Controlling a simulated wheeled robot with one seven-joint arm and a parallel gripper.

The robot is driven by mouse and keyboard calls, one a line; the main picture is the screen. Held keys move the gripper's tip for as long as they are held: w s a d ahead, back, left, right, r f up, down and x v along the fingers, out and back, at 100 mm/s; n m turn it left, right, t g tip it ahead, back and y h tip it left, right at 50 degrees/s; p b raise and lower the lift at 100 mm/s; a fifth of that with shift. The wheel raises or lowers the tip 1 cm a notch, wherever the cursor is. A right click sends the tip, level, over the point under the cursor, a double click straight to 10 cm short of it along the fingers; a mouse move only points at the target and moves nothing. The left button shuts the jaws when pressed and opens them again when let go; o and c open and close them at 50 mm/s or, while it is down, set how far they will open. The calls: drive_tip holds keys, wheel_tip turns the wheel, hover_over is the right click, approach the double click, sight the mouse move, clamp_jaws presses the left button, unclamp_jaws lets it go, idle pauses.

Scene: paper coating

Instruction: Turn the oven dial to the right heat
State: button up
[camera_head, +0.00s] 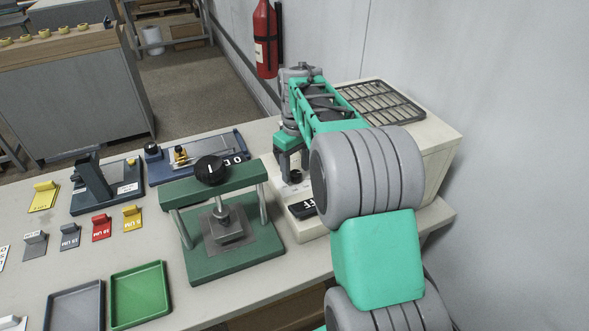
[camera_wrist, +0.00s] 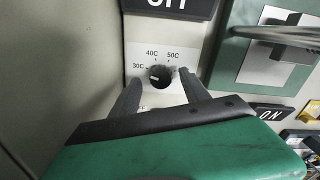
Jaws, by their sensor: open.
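The oven dial (camera_wrist: 161,77) is a small round black knob on a white plate (camera_wrist: 139,55) marked 30C, 40C and 50C, with more marks partly hidden. A pale mark on the knob points left, near the 30C side. My gripper (camera_wrist: 160,84) is open, with one grey finger on each side of the dial. I cannot tell whether the fingers touch it. In the head view my gripper (camera_head: 292,178) points down at the front of the cream oven (camera_head: 438,150). My arm hides much of the oven, and the dial cannot be made out there.
A black OFF plate (camera_head: 302,209) is on the oven's front. A green press (camera_head: 235,260) with a black knob stands close on the left. A wire rack (camera_head: 380,103) lies on the oven's top. A wall (camera_head: 510,120) is to the right.

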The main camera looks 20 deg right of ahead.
drive_tip(key=shift+f, duration=0.55)
clamp_jaws()
